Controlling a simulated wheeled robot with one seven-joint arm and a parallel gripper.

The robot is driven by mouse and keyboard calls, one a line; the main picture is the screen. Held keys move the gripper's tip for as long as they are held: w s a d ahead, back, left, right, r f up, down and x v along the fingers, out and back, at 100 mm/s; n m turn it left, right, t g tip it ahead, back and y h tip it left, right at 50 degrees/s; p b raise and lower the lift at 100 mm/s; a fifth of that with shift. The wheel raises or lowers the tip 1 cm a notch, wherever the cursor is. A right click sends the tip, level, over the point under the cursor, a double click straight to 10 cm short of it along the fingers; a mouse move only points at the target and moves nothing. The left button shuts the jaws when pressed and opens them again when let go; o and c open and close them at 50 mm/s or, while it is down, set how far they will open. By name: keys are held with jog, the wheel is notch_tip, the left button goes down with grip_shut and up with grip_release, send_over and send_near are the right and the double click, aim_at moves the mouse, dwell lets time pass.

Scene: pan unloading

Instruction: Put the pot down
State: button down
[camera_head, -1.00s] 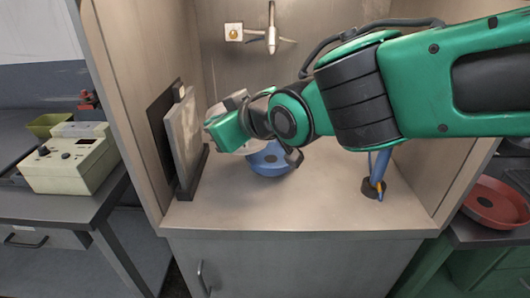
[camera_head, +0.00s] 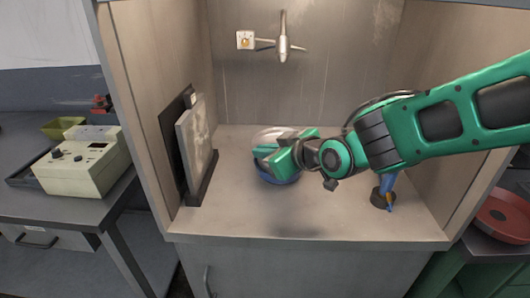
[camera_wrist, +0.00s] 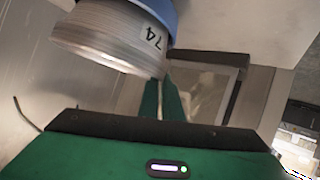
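The pot (camera_wrist: 105,40) is a grey metal cylinder marked "74" in the wrist view. In the head view its pale round top (camera_head: 283,134) shows behind my gripper (camera_head: 266,157). The grip is partly hidden.
The counter (camera_head: 235,218) is bare in front. A framed panel (camera_head: 197,150) stands at the left wall, and a dark holder with a blue tool (camera_head: 383,196) stands at the right. A red dish (camera_head: 503,215) lies outside, right.

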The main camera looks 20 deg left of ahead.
jog(key=shift+f, duration=0.35)
jog(key=c, duration=1.9)
grip_release()
jog(key=shift+c, duration=0.2)
jog(key=shift+r, duration=0.2)
jog(key=v, duration=1.2)
jog(key=shift+d, duration=0.1)
